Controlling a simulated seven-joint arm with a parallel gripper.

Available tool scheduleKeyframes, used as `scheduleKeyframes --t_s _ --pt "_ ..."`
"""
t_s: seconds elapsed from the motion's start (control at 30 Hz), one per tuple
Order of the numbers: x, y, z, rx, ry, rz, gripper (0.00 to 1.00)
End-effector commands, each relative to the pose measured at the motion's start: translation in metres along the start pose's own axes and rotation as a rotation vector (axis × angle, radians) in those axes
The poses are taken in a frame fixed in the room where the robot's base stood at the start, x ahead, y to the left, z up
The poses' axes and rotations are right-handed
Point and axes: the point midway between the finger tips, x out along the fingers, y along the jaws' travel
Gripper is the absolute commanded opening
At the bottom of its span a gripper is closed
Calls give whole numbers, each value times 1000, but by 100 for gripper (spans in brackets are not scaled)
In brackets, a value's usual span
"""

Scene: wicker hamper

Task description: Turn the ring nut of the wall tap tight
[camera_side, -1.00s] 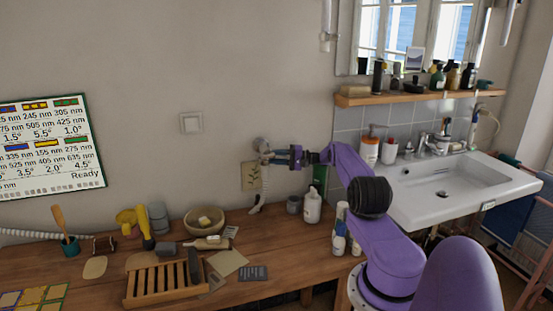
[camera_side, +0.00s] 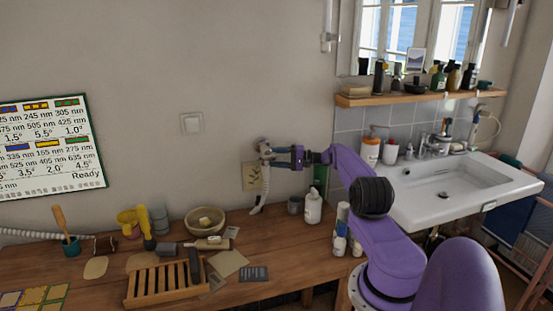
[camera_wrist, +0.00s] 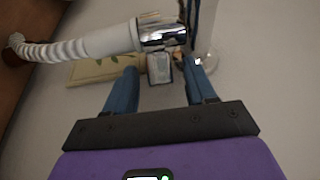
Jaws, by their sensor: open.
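The wall tap (camera_side: 263,145) sits on the wall left of the sink, with a pale corrugated hose (camera_side: 264,186) hanging from it. In the wrist view the hose (camera_wrist: 90,45) ends at a shiny chrome collar (camera_wrist: 162,35), which looks like the ring nut. A small grey block-like part (camera_wrist: 160,68) shows below the collar. My gripper (camera_side: 276,155) is at the tap from the right. In the wrist view its blue fingers (camera_wrist: 160,75) are spread, with the grey part between their tips and a gap on either side. Whether a finger touches the tap is unclear.
A botanical picture card (camera_side: 250,176) is on the wall behind the hose. A white bottle (camera_side: 313,206) and a grey cup (camera_side: 295,205) stand on the wooden counter below my gripper. The sink (camera_side: 455,185) is to the right.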

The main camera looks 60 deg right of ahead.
Motion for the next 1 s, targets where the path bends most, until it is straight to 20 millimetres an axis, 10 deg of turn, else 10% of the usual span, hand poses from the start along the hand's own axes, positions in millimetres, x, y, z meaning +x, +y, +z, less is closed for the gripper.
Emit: scheduleKeyframes --t_s 0.73,1.0 --pt "-147 0 0 -1 4 -1 55" --pt "-163 0 -1 -3 1 -2 55"
